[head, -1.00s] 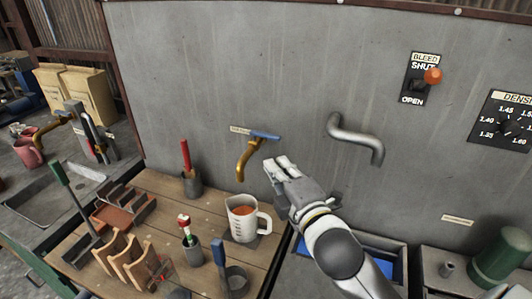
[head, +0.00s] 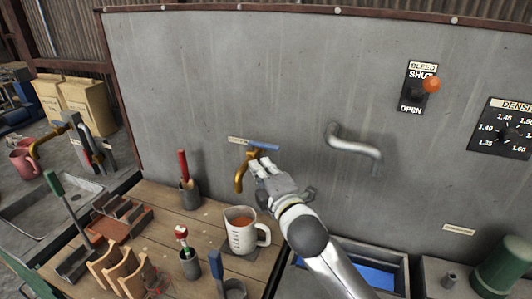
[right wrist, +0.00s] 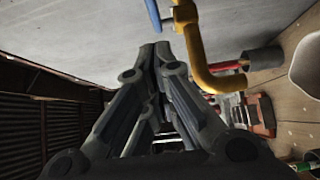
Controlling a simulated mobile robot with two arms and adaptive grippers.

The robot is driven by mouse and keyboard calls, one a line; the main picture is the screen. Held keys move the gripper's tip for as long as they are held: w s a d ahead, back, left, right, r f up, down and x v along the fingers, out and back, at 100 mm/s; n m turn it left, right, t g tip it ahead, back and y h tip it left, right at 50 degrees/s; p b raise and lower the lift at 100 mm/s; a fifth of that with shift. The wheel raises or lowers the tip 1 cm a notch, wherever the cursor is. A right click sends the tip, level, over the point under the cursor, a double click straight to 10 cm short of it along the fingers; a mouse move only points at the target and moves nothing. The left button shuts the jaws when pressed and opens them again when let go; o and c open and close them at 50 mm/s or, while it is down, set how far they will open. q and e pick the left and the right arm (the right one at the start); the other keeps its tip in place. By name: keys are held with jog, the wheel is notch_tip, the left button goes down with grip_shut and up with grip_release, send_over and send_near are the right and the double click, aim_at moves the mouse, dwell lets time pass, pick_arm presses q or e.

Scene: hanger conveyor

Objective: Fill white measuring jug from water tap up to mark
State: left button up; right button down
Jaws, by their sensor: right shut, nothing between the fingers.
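The white measuring jug (head: 241,238) stands upright on a dark square on the wooden bench, its handle to the right. An orange-brown surface shows inside it; its level against the marks is too small to read. The brass tap (head: 241,178) comes out of the grey wall above the jug, with a blue lever (head: 262,143) on top. My right gripper (head: 261,163) is shut and empty, just right of the tap and below the lever. In the right wrist view the tap (right wrist: 194,50) is right of the shut fingers (right wrist: 160,55). My left gripper is not in view.
A cup with a red-handled tool (head: 188,190), a cup with a red-topped tool (head: 189,263) and wooden holders (head: 110,262) crowd the bench left of the jug. A grey bent pipe (head: 354,143) juts from the wall at right. A blue-bottomed basin (head: 378,274) lies below right.

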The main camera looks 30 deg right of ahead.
jog(key=shift+w+d+p, duration=0.85)
jog(key=shift+w+d, duration=0.8)
jog(key=shift+w, duration=0.25)
jog(key=shift+w+d+r+p, duration=0.15)
jog(key=shift+w+d+p, duration=0.05)
jog(key=shift+d+p, duration=0.2)
send_near(263, 146)
jog(key=s, duration=0.6)
jog(key=shift+a, duration=0.45)
